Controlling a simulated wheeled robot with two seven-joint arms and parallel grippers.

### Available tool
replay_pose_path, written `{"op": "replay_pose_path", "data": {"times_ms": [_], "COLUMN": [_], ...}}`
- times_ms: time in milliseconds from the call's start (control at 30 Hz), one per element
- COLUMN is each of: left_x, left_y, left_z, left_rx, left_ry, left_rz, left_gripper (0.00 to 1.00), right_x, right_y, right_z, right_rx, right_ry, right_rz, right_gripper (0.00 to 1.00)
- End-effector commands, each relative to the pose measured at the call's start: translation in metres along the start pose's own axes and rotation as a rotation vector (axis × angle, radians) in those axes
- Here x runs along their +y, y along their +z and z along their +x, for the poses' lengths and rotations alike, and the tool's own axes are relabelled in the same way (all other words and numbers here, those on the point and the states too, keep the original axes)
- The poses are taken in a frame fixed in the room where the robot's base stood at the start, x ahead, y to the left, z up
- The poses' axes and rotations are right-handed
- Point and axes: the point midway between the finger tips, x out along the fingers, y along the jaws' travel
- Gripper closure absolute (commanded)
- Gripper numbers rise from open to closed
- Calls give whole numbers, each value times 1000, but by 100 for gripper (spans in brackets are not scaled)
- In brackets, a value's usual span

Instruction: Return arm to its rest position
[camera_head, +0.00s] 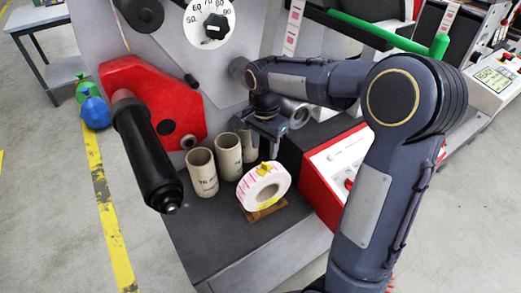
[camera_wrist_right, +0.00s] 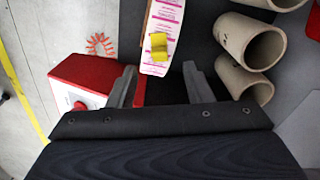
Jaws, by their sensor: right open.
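My right arm reaches in from the lower right of the head view, bent at the elbow. Its gripper (camera_head: 270,140) points down, just above and behind a roll of pink-and-white labels (camera_head: 280,181). The roll carries a yellow tab and stands on edge on a small brown block (camera_head: 266,212) on the grey platform (camera_head: 225,262). In the right wrist view, the open fingers (camera_wrist_right: 160,88) are spread with nothing gripped between them. The roll (camera_wrist_right: 164,20) and its yellow tab lie just beyond the gap. My left gripper does not show.
Several cardboard cores (camera_head: 203,174) stand left of the roll and close to the gripper. A red control box (camera_head: 322,195) is at the right. A black roller (camera_head: 146,155) on a red arm juts out at the left. A green bar (camera_head: 375,30) runs behind my forearm.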

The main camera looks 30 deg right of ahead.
Motion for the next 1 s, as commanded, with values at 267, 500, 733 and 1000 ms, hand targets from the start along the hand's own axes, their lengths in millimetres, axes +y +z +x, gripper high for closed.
{"op": "replay_pose_path", "data": {"times_ms": [267,500,733,1000], "left_x": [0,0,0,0], "left_y": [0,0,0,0], "left_z": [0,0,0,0], "left_rx": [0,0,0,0], "left_ry": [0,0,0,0], "left_rz": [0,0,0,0], "left_gripper": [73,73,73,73], "right_x": [2,44,124,175], "right_y": [1,21,79,133], "right_z": [-8,-30,-45,-27], "right_rx": [-3,-44,-11,144], "right_ry": [-6,-126,-386,-571], "right_rz": [-8,-201,-617,-966], "right_gripper": [54,54,54,54]}}
